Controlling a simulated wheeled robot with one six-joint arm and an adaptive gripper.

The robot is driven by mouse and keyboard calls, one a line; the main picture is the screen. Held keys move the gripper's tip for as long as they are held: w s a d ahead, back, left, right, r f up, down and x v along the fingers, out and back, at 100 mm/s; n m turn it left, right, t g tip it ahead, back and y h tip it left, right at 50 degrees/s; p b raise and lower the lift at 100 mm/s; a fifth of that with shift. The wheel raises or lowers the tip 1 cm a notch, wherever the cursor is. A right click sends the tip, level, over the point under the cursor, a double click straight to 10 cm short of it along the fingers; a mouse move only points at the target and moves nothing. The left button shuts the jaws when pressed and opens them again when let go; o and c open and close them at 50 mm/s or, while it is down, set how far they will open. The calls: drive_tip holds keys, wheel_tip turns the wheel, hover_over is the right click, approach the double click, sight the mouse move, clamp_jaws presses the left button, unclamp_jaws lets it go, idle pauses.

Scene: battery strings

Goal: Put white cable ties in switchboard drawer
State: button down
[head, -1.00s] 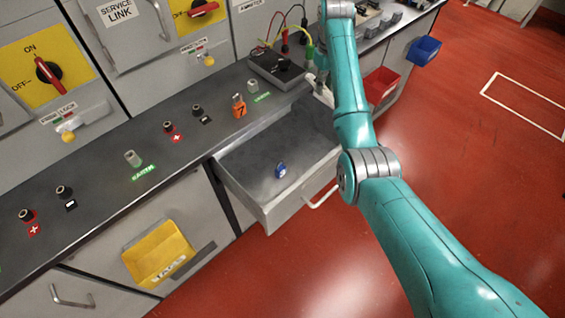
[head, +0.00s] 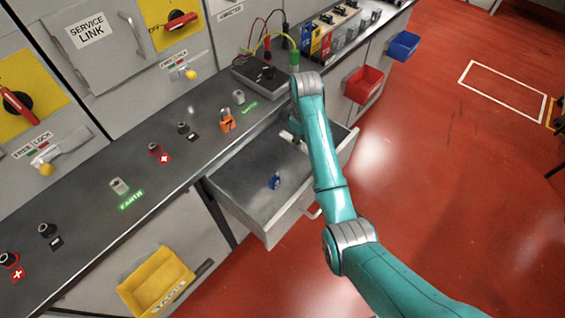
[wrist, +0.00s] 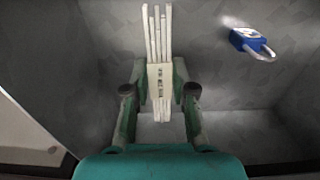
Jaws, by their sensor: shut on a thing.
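The white cable ties (wrist: 158,38) are a bundle of thin white strips, upright in the wrist view. My gripper (wrist: 160,90) is shut on them, one finger on each side. The open switchboard drawer (head: 240,203) is a grey metal tray below the counter in the head view; its grey floor also shows in the wrist view (wrist: 235,95). My gripper is over or inside the drawer's right part, largely hidden by my arm in the head view. I cannot tell whether the ties touch the drawer floor.
A blue padlock (head: 274,181) lies in the drawer; it also shows in the wrist view (wrist: 252,44). The counter above has terminals, an orange padlock (head: 227,121) and a meter box (head: 262,75). Yellow (head: 158,283), red (head: 364,84) and blue (head: 403,46) bins hang on the cabinet fronts.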

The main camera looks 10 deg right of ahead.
sight(299, 162)
drive_tip(key=shift+f, duration=4.35)
drive_tip(key=shift+f, duration=0.15)
drive_tip(key=c, duration=1)
unclamp_jaws()
drive_tip(key=shift+o, duration=0.2)
wheel_tip(299, 162, up, 12)
drive_tip(key=shift+r, duration=0.15)
